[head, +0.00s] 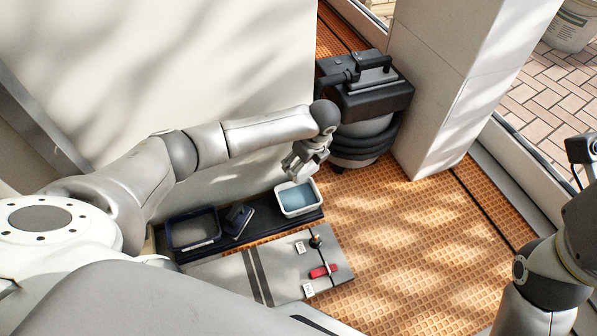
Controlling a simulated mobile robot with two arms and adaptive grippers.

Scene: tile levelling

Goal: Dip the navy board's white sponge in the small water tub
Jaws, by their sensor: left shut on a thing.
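The small water tub (297,211) is white, holds blue water and stands at the right end of the long navy board (262,232). My left gripper (294,172) is just above the tub's far rim, pointing down. It is shut on a small pale thing that looks like the white sponge, mostly hidden by the fingers. I cannot tell whether it touches the water.
A dark tray (193,231) and a navy block (237,221) are on the board, left of the tub. A grey slab (285,265) in front carries a red tool (323,271) and small white tags. A black vacuum (366,100) stands behind, beside a white pillar (440,110).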

